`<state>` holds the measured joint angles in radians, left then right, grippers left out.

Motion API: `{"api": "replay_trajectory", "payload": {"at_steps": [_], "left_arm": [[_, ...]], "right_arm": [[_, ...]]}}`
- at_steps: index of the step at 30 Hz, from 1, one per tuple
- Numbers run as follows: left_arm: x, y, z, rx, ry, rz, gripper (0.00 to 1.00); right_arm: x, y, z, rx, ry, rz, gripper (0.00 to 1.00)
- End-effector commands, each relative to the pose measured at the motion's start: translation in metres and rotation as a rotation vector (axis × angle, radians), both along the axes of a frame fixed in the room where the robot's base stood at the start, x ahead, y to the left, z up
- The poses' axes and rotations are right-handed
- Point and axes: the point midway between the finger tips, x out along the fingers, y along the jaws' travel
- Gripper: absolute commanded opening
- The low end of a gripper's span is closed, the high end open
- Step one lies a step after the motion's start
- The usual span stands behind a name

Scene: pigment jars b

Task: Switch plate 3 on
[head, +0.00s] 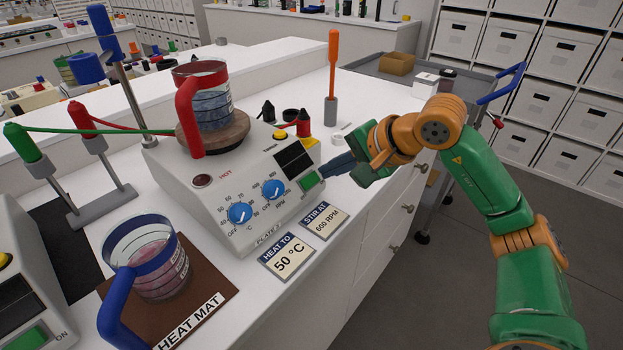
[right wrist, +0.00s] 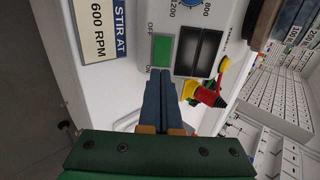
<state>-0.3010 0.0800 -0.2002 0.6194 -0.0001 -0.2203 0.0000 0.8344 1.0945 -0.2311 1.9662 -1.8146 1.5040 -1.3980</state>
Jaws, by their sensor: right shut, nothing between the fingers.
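A white hot plate (head: 225,199) stands mid-bench; its label reads "PLATE" with a numeral too small to read surely. Its green rocker switch (head: 309,181) sits at the front right corner beside a dark display; it also shows in the right wrist view (right wrist: 161,50), between OFF and ON marks. Which way it is tipped I cannot tell. My right gripper (head: 326,171) is shut and empty, its dark blue fingertips close to the switch. In the right wrist view the fingertips (right wrist: 157,72) are at the switch's ON end; contact is unclear. My left gripper is out of view.
A red-handled beaker (head: 205,100) stands on the plate's top. Two blue knobs (head: 240,213) are left of the switch. Cards (head: 287,257) lie in front. A blue-handled beaker (head: 150,262) stands on a heat mat. Another device with a green switch (head: 27,338) is at lower left.

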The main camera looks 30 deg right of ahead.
Motion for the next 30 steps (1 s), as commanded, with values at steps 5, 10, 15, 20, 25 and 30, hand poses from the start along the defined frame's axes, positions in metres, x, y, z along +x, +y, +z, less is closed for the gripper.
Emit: {"api": "replay_trajectory", "payload": {"at_steps": [5,10,15,20,25,30], "left_arm": [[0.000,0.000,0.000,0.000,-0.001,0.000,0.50],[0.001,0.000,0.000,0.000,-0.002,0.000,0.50],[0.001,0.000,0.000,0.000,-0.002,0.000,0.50],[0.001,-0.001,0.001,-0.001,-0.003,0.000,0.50],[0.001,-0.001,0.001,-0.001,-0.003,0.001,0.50],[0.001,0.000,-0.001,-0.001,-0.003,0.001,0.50]], "right_arm": [[0.002,0.001,-0.002,0.001,0.001,0.000,0.00],[0.005,0.002,-0.006,0.002,0.002,0.001,0.00],[0.005,0.002,-0.005,0.001,0.000,-0.001,0.00],[-0.009,-0.005,0.011,-0.002,-0.002,-0.002,0.00],[-0.019,-0.008,0.021,0.000,0.000,-0.001,0.00],[-0.029,-0.013,0.031,-0.001,-0.002,-0.003,0.00]]}}
